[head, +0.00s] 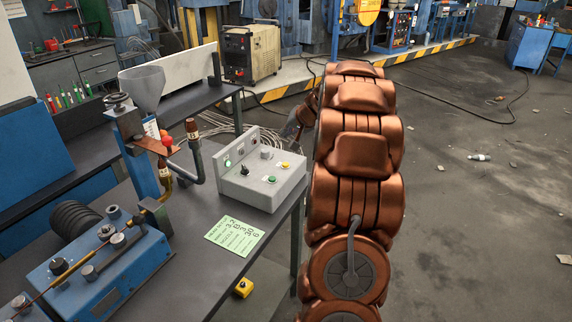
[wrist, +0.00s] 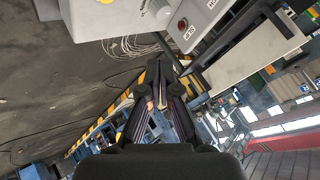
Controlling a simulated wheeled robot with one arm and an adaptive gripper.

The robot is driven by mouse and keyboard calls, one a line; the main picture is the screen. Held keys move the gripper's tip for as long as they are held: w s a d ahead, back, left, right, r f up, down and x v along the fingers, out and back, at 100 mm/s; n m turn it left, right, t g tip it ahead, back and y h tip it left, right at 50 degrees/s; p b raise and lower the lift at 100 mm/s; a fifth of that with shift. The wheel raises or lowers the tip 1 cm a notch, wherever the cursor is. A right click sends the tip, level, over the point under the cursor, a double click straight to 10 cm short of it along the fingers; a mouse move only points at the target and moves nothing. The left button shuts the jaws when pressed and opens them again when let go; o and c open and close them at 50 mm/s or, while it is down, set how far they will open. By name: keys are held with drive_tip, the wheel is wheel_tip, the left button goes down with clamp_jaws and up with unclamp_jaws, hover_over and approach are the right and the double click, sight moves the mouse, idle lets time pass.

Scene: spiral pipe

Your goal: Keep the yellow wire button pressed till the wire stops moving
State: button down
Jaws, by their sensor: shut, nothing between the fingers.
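A grey control box (head: 262,172) stands on the dark workbench, with a small yellow button (head: 285,165), a green button (head: 272,180) and dark knobs on its sloped top. My gripper (head: 291,134) is behind the box's right end, partly hidden by my arm, apart from the yellow button. In the wrist view my gripper (wrist: 160,75) has its fingers together and empty. The box (wrist: 128,18) shows at the top there, beyond the fingertips, with the yellow button (wrist: 105,2) cut by the edge. A thin orange-brown wire (head: 60,284) runs across the blue machine at left.
A green paper note (head: 235,236) lies in front of the box. A blue stand with a grey funnel (head: 142,84) and a bent dark pipe (head: 194,160) stand left of it. Floor at right is mostly open.

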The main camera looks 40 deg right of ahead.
drive_tip(key=b, duration=0.5)
hover_over(287, 164)
wheel_tip(287, 164, down, 8)
drive_tip(key=shift+a+r, duration=0.1)
drive_tip(key=shift+r, duration=0.15)
drive_tip(key=shift+f+b, duration=0.3)
drive_tip(key=shift+f, duration=0.35)
idle(0.6)
drive_tip(key=shift+f+b, duration=0.4)
drive_tip(key=shift+b, duration=0.05)
drive_tip(key=shift+f+b, duration=0.35)
drive_tip(key=shift+f, duration=0.05)
idle(3.7)
drive_tip(key=shift+r, duration=0.15)
drive_tip(key=shift+r+p, duration=0.5)
drive_tip(key=shift+r, duration=0.2)
